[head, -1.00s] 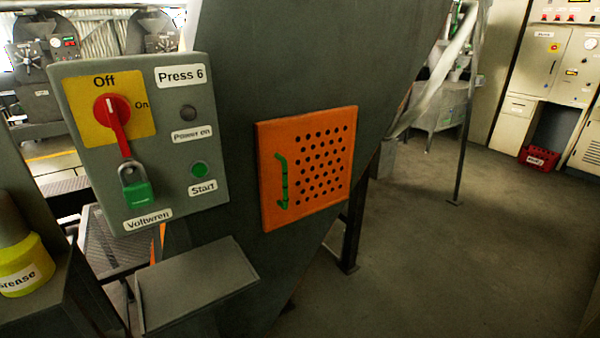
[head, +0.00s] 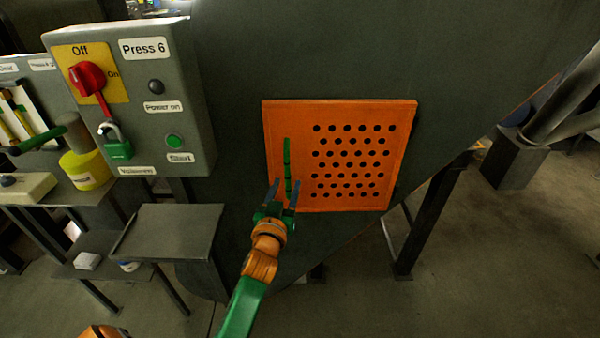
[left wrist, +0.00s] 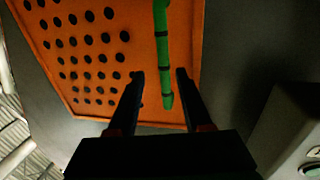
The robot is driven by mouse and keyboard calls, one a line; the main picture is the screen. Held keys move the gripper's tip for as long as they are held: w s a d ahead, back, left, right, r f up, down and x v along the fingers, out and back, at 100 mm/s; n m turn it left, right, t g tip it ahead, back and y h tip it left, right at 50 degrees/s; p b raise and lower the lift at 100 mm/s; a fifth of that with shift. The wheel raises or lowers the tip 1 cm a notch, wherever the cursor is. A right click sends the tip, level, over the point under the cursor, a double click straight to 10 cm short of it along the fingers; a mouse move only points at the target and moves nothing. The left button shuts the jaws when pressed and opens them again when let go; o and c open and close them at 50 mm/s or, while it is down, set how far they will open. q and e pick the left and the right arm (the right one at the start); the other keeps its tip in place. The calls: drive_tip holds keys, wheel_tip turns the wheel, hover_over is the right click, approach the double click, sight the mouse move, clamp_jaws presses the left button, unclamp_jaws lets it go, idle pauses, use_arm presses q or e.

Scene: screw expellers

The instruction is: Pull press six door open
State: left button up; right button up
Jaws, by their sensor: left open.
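The orange press six door (head: 345,155) with rows of holes is closed on the dark press body. A green vertical handle (head: 287,158) runs along its left side. My left gripper (head: 285,188) is open at the lower end of the handle. In the left wrist view, the door (left wrist: 95,60) fills the upper left and the handle (left wrist: 162,50) hangs down between the two dark fingers (left wrist: 160,78). Whether the fingers touch the handle I cannot tell. My right gripper is not in view.
The Press 6 control box (head: 150,100) stands left of the door, with a red switch (head: 88,76) and green padlock (head: 118,150). A grey shelf (head: 165,232) juts out below it. A dark support leg (head: 430,220) stands at lower right, with open floor beyond.

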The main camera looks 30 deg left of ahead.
sight(287, 178)
use_arm(q)
drive_tip(key=x, duration=0.4)
drive_tip(key=shift+w+a+f, duration=0.1)
drive_tip(key=shift+w+a, duration=0.15)
drive_tip(key=shift+a, duration=0.15)
drive_tip(key=shift+s, duration=0.1)
clamp_jaws()
idle(0.9)
